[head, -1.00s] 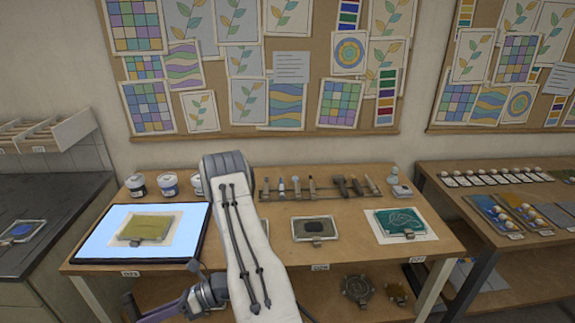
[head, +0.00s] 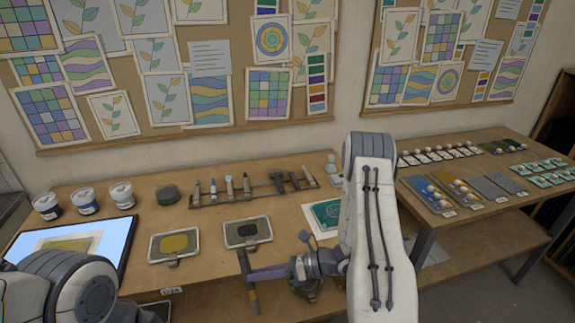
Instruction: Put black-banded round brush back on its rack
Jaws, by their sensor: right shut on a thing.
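My right gripper (head: 252,276) is purple and dark, and it is shut on a brush (head: 253,298), likely the black-banded round brush. The brush hangs nearly upright in front of the table's front edge. Its upper part looks dark and its lower part tan; its band is too small to make out. The rack (head: 262,191) stands at the back of the table and holds several brushes and tools, with a wider gap right of its middle. The gripper is well in front of the rack and lower in the picture. My left gripper is out of view; only part of its arm shows at bottom left.
Three paint jars (head: 85,203) and a dark round pot (head: 167,194) stand left of the rack. A yellow paint tray (head: 174,244) and a dark paint tray (head: 247,232) lie in front of it. A lit panel (head: 118,252) is at left. My right arm covers the table's right end.

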